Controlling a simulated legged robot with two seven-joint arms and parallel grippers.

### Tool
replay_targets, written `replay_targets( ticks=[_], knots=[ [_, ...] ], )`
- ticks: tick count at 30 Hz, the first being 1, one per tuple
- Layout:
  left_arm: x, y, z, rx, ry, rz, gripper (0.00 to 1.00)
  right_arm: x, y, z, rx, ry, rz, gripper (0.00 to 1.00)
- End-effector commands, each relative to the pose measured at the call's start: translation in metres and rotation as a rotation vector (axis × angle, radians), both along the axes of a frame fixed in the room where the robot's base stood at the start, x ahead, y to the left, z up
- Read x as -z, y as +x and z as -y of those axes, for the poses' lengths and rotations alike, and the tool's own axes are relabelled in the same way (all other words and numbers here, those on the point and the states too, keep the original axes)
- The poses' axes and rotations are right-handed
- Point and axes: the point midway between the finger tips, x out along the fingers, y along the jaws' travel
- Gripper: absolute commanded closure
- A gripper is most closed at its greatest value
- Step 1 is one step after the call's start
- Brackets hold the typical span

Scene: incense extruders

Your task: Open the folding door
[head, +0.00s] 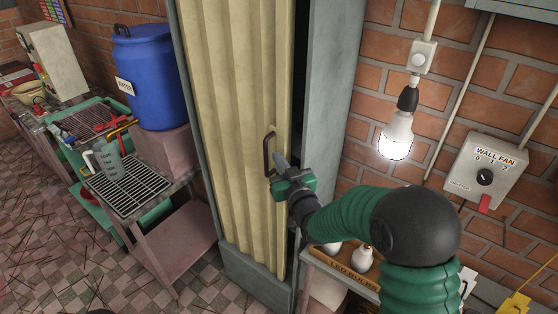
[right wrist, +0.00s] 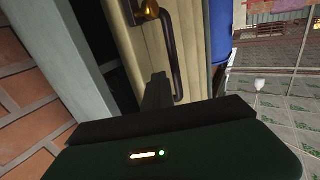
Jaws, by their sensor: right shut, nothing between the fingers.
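The folding door (head: 235,120) is a cream pleated panel in a grey-green frame. A narrow dark gap shows between its right edge and the right frame post. Its dark bar handle (head: 267,153) is near that right edge; it also shows in the right wrist view (right wrist: 173,50), with a brass knob (right wrist: 150,9) beside it. My right gripper (head: 281,163) is shut and empty, its fingertips close beside the handle on its right side. In the right wrist view the fingers (right wrist: 157,88) point at the door next to the handle; I cannot tell whether they touch it. My left gripper is not in view.
A glowing bulb (head: 396,138) hangs on the brick wall at right, near a wall fan switch box (head: 484,172). A low shelf with bulbs (head: 361,257) stands right of the door. A blue barrel (head: 150,78) and a rack table (head: 128,192) stand left. Checkered floor lies at lower left.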

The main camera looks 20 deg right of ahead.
Motion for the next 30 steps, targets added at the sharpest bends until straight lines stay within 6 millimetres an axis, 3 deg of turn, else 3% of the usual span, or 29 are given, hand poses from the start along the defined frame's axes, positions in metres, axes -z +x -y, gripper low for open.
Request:
replay_targets(
  ticks=[23, 27, 30],
  knots=[
    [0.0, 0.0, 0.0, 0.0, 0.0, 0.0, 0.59, 0.0, -0.0001, 0.0, 0.0, 0.0, 0.0, 0.99],
    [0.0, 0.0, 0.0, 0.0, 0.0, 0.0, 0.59, 0.0, -0.0001, 0.0, 0.0, 0.0, 0.0, 0.81],
    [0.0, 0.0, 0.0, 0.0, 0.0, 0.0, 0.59, 0.0, -0.0001, 0.0, 0.0, 0.0, 0.0, 0.79]
  ],
)
